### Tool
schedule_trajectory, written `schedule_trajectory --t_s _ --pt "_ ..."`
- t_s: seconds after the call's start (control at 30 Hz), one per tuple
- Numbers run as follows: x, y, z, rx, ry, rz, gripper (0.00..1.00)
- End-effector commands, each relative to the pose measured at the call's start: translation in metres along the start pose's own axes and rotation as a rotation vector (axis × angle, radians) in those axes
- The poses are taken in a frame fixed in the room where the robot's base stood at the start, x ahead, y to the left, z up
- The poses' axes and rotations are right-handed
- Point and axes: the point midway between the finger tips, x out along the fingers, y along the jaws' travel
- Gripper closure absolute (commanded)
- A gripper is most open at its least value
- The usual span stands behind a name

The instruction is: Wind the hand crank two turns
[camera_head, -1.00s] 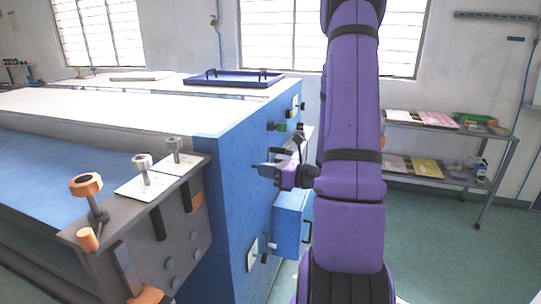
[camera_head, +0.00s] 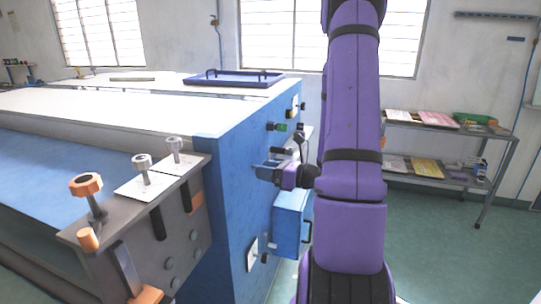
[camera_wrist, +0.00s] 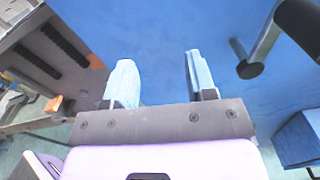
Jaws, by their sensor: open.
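A hand crank, a grey metal arm (camera_wrist: 263,45) with a black round end and a thick black grip (camera_wrist: 301,24), shows at the upper right of the wrist view, against the blue machine side (camera_wrist: 170,22). The grip is cut off by the picture edge. My gripper (camera_wrist: 160,62) is open, its two light blue fingers apart with nothing between them. It lies left of the crank in that view and does not touch it. In the head view my gripper (camera_head: 265,170) is beside the blue machine side, partly hidden behind my purple arm.
A blue box (camera_head: 288,225) projects from the machine below my gripper. A grey bracket (camera_head: 185,235) with orange and metal knobs stands at the left. A blue tray (camera_head: 232,79) lies on the machine top. A shelf rack (camera_head: 440,160) is at the right, with open floor before it.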

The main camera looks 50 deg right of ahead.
Motion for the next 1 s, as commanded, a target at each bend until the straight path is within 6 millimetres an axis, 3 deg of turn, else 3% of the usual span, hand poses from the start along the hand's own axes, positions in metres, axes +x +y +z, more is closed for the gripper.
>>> schedule_trajectory --t_s 1.0 --pt "-0.070 -0.001 0.000 0.000 0.000 -0.003 0.49"
